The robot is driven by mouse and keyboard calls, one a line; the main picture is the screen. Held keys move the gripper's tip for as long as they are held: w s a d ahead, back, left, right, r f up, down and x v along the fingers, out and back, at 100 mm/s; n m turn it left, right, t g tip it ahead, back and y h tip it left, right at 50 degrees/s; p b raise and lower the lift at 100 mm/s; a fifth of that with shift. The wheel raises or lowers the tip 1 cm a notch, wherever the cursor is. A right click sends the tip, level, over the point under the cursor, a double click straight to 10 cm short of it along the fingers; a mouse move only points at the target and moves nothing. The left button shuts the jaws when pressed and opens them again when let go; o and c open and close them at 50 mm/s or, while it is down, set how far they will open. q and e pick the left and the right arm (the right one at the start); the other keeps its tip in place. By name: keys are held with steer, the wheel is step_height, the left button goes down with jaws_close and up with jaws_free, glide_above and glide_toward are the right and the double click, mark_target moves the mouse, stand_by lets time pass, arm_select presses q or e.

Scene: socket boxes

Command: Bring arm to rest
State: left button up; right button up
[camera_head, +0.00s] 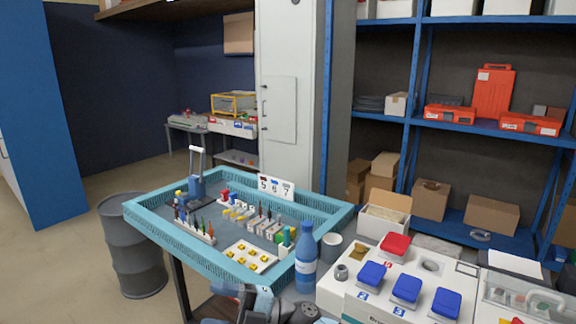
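Neither of my grippers can be made out in the head view. A grey and blue shape cuts into the bottom edge near the middle, in front of the teal-rimmed tray table; I cannot tell whether it is part of my arm. The tray table (172,249) holds small tools, coloured pegs and a white block with yellow pieces (250,257). A white box unit (352,300) at the lower right carries several blue sockets (407,289) and one red socket (396,244).
A blue bottle (306,259) and a grey cup (332,246) stand between tray and box unit. A grey barrel (133,249) stands left of the tray. Blue shelving (461,124) with red cases (493,91) and cardboard boxes fills the right back. The floor at left is clear.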

steer(key=s+d+f+m+t+h, duration=0.2)
steer(key=d+f+m+t+h, duration=0.4)
steer(key=d+f+m+t, duration=0.45)
steer(key=s+d+f+m+t+h, duration=0.2)
steer(key=d+f+m+t+h, duration=0.5)
steer(key=m, duration=0.7)
arm_select(q)
steer(key=s+a+f+g+y, duration=0.1)
steer(key=s+a+f+g, duration=0.1)
steer(key=s+a+f, duration=0.4)
steer(key=s+a+f+g, duration=0.1)
steer(key=s+f, duration=0.2)
steer(key=s, duration=0.5)
arm_select(e)
steer(key=s+d+f+m+g+h, duration=0.5)
steer(key=s+d+f, duration=0.85)
steer(key=s, duration=0.25)
arm_select(q)
step_height(320, 180, up, 12)
steer(key=p, duration=1.3)
steer(key=shift+s+a+p, duration=0.4)
steer(key=shift+a, duration=0.05)
arm_select(e)
step_height(320, 180, up, 12)
steer(key=d, duration=0.1)
steer(key=shift+s+d+r+n, duration=0.15)
steer(key=shift+s+n, duration=0.1)
steer(key=shift+n, duration=0.2)
arm_select(q)
steer(key=shift+r, duration=0.15)
